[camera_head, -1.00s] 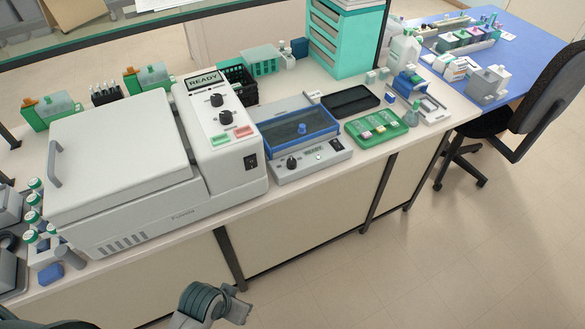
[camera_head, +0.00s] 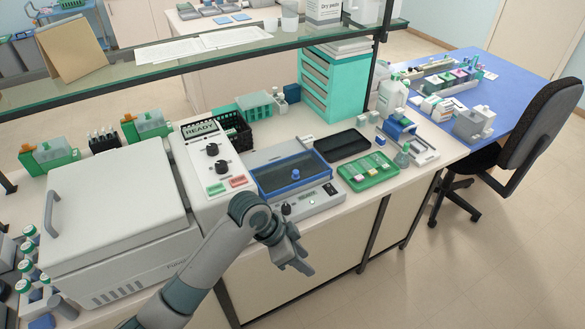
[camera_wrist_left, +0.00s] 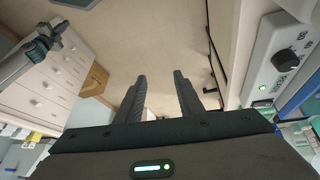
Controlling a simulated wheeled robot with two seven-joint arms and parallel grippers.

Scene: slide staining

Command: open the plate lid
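The plate lid (camera_head: 291,173) is a clear lid with a blue frame and a blue knob (camera_head: 295,174). It lies shut on the heating plate unit (camera_head: 310,203), which has a dark dial and a small lit display. My left gripper (camera_head: 298,268) is in front of the unit, past the counter's front edge, apart from the lid. In the left wrist view its two fingers (camera_wrist_left: 159,77) are apart with nothing between them. The unit's dial and panel show at that view's right. A grey jointed part at that view's upper left looks like my right gripper (camera_wrist_left: 50,33); its fingers are unclear.
The large white READY machine (camera_head: 120,215) stands left of the plate unit. A green tray (camera_head: 368,172) and a black tray (camera_head: 342,145) lie to its right. A glass shelf (camera_head: 220,50) spans the back. The floor in front is free.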

